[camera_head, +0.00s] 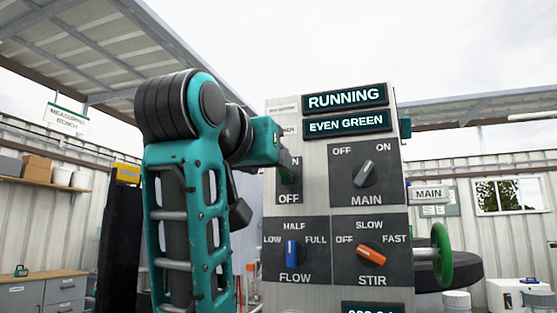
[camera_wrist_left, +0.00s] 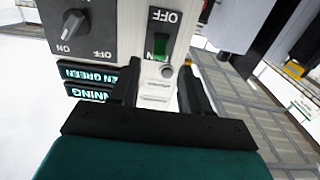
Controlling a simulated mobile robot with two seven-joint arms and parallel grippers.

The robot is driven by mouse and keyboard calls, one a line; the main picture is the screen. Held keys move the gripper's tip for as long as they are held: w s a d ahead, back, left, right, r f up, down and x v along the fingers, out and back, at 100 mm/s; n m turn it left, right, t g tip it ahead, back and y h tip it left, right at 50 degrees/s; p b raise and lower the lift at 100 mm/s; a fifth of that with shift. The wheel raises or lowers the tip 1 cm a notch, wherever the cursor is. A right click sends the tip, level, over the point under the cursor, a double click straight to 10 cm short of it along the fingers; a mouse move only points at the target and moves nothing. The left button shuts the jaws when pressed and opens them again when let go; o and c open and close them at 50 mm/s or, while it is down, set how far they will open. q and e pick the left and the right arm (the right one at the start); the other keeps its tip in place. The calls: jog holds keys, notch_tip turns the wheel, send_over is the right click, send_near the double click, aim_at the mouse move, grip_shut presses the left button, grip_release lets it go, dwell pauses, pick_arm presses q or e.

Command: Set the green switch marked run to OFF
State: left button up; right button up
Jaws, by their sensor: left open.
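The green switch (camera_head: 287,173) sits on the left of the upright panel (camera_head: 401,150), with OFF printed below it. In the head view my arm hides part of it and its upper label. In the left wrist view, upside down, the green switch (camera_wrist_left: 160,44) shows whole, its green part reaching towards the end away from OFF. My left gripper (camera_wrist_left: 160,72) is open, its two fingers apart on either side of the line to the switch, with nothing between them. In the head view the gripper (camera_head: 276,143) is at the panel's left edge. My right gripper is out of view.
The MAIN knob (camera_head: 366,173) points to ON. The blue FLOW knob (camera_head: 291,252) and orange STIR knob (camera_head: 371,253) are below. Displays read RUNNING (camera_head: 346,97) and EVEN GREEN (camera_head: 347,124). A green wheel (camera_head: 441,255) stands out at the panel's right.

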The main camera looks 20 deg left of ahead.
pick_arm(q)
jog(key=w+p, duration=0.1)
jog(key=w, duration=0.5)
jog(key=shift+c, duration=0.3)
jog(key=shift+d, duration=0.1)
grip_shut()
